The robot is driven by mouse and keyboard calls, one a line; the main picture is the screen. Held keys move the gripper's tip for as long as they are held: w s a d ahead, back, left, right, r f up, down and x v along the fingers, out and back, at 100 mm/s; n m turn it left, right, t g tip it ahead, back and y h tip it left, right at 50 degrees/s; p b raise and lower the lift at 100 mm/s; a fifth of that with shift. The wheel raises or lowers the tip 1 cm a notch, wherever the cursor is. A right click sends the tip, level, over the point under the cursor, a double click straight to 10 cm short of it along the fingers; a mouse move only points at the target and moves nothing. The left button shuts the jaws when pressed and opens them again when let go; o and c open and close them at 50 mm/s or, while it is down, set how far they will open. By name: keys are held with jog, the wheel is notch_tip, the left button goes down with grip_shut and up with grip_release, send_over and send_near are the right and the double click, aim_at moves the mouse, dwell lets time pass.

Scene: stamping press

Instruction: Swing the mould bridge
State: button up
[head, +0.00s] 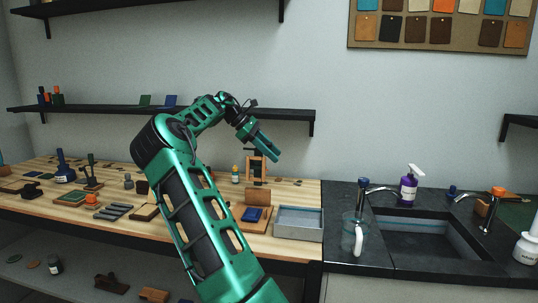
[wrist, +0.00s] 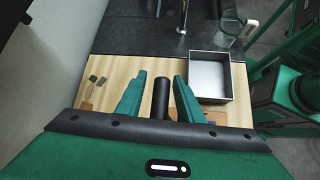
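My gripper (head: 272,153) is in the air above the wooden bench, at the end of my green arm. In the wrist view its two green fingers (wrist: 160,76) stand apart, with a dark upright cylinder (wrist: 161,98) visible between them. I cannot tell whether the fingers touch it. A small press-like frame (head: 248,168) with orange-brown uprights and a dark middle stands on the bench just below the gripper in the head view. I cannot make out for sure which part is the mould bridge; the wrist view hides most of what lies under the gripper.
A grey tray (head: 299,222) sits at the bench's right end, also in the wrist view (wrist: 209,75). Left of it is a wooden board with a blue block (head: 252,214). A dark counter with a sink (head: 428,243) and glass jug (head: 352,232) adjoins. A wall shelf (head: 290,115) runs behind my arm.

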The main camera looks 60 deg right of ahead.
jog(key=v, duration=1.1)
dwell(0.3)
